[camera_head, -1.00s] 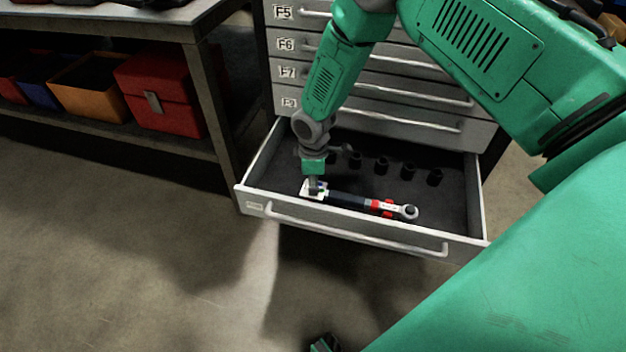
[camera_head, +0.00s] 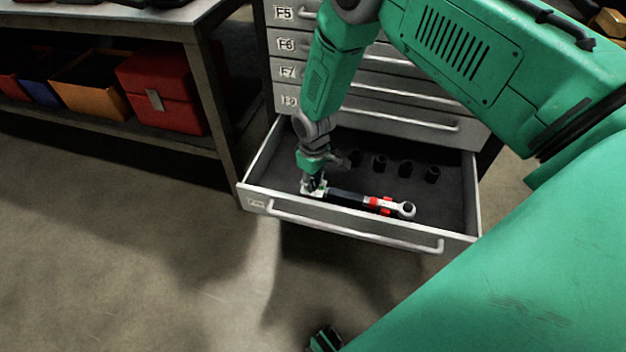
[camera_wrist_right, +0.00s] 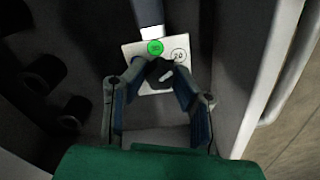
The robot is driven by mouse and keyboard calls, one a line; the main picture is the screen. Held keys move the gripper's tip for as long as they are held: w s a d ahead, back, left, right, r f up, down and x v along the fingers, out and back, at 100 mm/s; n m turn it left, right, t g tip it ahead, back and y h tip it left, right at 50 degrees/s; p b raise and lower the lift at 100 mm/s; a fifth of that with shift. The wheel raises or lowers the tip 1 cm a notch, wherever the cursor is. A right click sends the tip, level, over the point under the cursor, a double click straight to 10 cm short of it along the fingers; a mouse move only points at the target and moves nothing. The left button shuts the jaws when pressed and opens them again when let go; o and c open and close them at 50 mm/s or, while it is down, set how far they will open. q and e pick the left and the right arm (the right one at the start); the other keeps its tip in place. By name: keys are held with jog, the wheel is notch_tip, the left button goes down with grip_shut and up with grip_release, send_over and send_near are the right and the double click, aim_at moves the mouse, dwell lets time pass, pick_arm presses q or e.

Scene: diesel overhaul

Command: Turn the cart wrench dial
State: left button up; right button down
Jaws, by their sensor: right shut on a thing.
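The wrench (camera_head: 350,198) lies in the open bottom drawer (camera_head: 258,180), with a dark handle, red bands and a round ratchet head at its right end. Its dial (camera_wrist_right: 160,70) is a small dark knob with a light pointer mark on a white plate (camera_wrist_right: 133,50). The plate carries a green round mark and a white one reading about 20. My right gripper (camera_head: 312,188) reaches down into the drawer at the wrench's left end. In the right wrist view, its fingers (camera_wrist_right: 158,84) are shut on the dial. At the bottom edge, a dark and green part (camera_head: 325,341) may be my left gripper; its jaws are unclear.
Several black sockets (camera_head: 405,168) stand along the back of the drawer. The drawer front with its handle (camera_head: 350,233) is close to my right gripper. A workbench (camera_head: 205,60) with a red box (camera_head: 160,92) and bins stands to the left. Floor in front is clear.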

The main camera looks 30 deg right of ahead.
aim_at(313, 182)
dwell(0.4)
jog(key=c, duration=1.3)
grip_release()
notch_tip(313, 182, up, 12)
jog(key=shift+f, duration=0.1)
